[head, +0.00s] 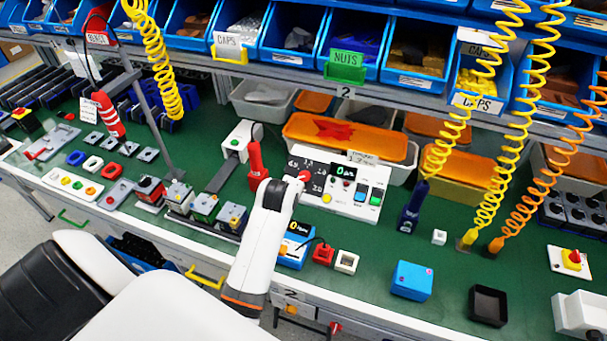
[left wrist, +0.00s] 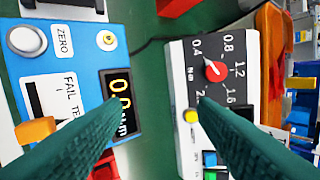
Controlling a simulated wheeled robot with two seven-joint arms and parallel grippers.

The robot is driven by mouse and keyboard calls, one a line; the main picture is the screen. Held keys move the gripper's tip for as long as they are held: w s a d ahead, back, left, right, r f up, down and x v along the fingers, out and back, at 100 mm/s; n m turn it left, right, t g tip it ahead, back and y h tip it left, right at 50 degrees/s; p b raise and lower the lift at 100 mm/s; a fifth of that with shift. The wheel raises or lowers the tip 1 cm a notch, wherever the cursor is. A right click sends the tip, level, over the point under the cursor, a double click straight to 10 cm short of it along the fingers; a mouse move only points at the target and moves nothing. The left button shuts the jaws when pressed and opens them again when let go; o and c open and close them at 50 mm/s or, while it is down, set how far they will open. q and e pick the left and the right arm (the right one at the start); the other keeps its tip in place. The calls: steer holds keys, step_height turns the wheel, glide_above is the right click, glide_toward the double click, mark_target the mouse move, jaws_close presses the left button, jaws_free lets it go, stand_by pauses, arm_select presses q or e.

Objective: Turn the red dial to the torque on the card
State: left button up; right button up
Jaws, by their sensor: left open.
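The red dial (left wrist: 214,71) sits on a dark scale face on a white control box (left wrist: 180,110). Its white mark points roughly toward 0.4 in the left wrist view. In the head view the red dial (head: 305,176) shows just past the end of my white left arm. A small white card (head: 363,157) stands at the box's back edge; its print is too small to read. My left gripper (left wrist: 161,106) is open and empty, its two teal fingers apart from the dial. The head view does not show its fingers clearly. My right gripper is not in view.
A blue tester (head: 292,250) with a yellow-digit display stands in front of the control box; it also shows in the left wrist view (left wrist: 90,60). A red tool (head: 257,165) stands left of the box, a dark blue tool (head: 412,208) right. Coiled hoses hang at the right.

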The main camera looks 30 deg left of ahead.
mark_target(303, 177)
arm_select(q)
steer(key=w+a+r+n, duration=0.3)
steer(key=w+r+n, duration=0.3)
steer(key=n, duration=0.4)
steer(key=shift+t, duration=0.4)
steer(key=x, duration=1.3)
steer(key=shift+w+d+f+p, duration=0.15)
steer(key=shift+d+f+p, duration=0.05)
steer(key=shift+p, duration=0.15)
steer(key=c, duration=1)
